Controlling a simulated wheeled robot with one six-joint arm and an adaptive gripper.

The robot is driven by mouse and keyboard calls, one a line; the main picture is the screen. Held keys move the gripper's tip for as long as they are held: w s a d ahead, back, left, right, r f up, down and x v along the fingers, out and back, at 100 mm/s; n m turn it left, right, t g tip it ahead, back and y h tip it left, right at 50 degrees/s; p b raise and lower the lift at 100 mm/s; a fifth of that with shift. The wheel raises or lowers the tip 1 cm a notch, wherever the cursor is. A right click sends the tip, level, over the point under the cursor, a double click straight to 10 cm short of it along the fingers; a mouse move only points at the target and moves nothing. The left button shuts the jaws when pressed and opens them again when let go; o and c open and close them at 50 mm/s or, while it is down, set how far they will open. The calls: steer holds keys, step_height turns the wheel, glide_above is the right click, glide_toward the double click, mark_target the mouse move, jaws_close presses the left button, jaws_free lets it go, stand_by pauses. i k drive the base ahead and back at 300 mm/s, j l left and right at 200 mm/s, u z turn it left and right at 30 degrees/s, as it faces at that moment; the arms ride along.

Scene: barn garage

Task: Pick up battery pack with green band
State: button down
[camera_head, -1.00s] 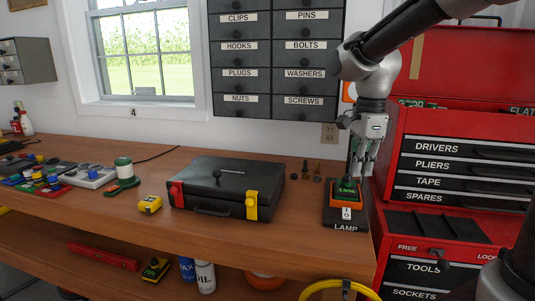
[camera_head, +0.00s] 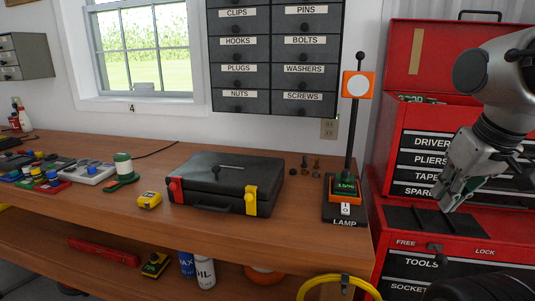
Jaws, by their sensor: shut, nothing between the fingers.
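I cannot make out for certain which object is the battery pack with green band. A dark block with a green face reading about 15% (camera_head: 345,186) sits in an orange holder on the lamp's base (camera_head: 344,213), at the right end of the bench. A white and green cylinder (camera_head: 123,167) stands on a green base further left. Small blocks with coloured tops (camera_head: 52,180) lie at the left of the bench. My gripper (camera_head: 452,203) is shut and empty, tilted down in front of the red tool chest, right of the lamp and apart from it.
A black case (camera_head: 225,180) with red and yellow latches lies on the wooden bench (camera_head: 290,232), beside a yellow tape measure (camera_head: 149,200). The red chest (camera_head: 440,165) stands close at right, its raised lid behind my arm. A yellow hose (camera_head: 340,283) hangs below the bench edge.

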mark_target(344, 184)
steer(key=u, duration=1.7)
steer(key=z, duration=1.9)
steer(key=i+l+u, duration=0.1)
steer(key=l+u, duration=0.25)
steer(key=i+l+u, duration=0.1)
steer(key=l+u, duration=0.3)
